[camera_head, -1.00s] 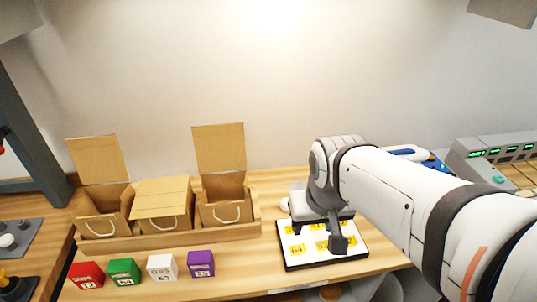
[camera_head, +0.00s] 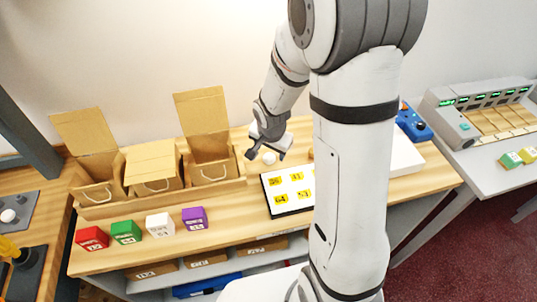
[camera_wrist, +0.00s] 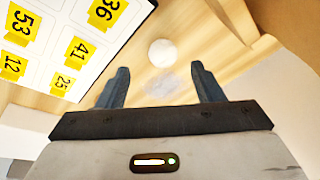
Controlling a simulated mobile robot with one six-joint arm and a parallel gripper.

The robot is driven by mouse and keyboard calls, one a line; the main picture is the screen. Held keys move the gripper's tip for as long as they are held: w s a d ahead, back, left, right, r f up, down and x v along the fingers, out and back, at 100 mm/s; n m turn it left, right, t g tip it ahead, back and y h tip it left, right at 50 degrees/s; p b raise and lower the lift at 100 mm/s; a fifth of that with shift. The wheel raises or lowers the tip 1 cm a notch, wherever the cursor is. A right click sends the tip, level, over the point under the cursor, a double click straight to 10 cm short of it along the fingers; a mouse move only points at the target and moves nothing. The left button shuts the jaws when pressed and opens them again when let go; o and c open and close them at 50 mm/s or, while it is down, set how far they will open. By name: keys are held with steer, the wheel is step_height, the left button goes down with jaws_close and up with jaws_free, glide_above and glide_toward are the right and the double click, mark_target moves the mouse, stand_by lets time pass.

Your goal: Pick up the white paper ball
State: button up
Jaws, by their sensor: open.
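The white paper ball (camera_head: 269,158) rests on the wooden counter, behind the top left corner of the white number board. In the wrist view the ball (camera_wrist: 162,53) lies ahead of my gripper (camera_wrist: 160,88), roughly centred between the two fingers and beyond their tips. In the head view my gripper (camera_head: 266,155) points down at the counter around the ball. Its jaws are open and nothing is held. From these views I cannot tell the exact height of the fingertips above the counter.
The number board (camera_head: 264,193) with yellow labels lies in front of the ball, partly behind my arm. A wooden tray (camera_head: 104,210) with cardboard boxes stands to the left. Red (camera_head: 92,238), green (camera_head: 126,232), white (camera_head: 160,225) and purple (camera_head: 194,218) cubes line the front.

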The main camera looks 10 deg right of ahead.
mark_target(270, 156)
steer(key=x, duration=0.6)
steer(key=shift+w+f, duration=0.15)
steer(key=shift+w, duration=0.25)
steer(key=shift+c, duration=0.3)
steer(key=c, duration=1)
steer(key=shift+c, duration=0.3)
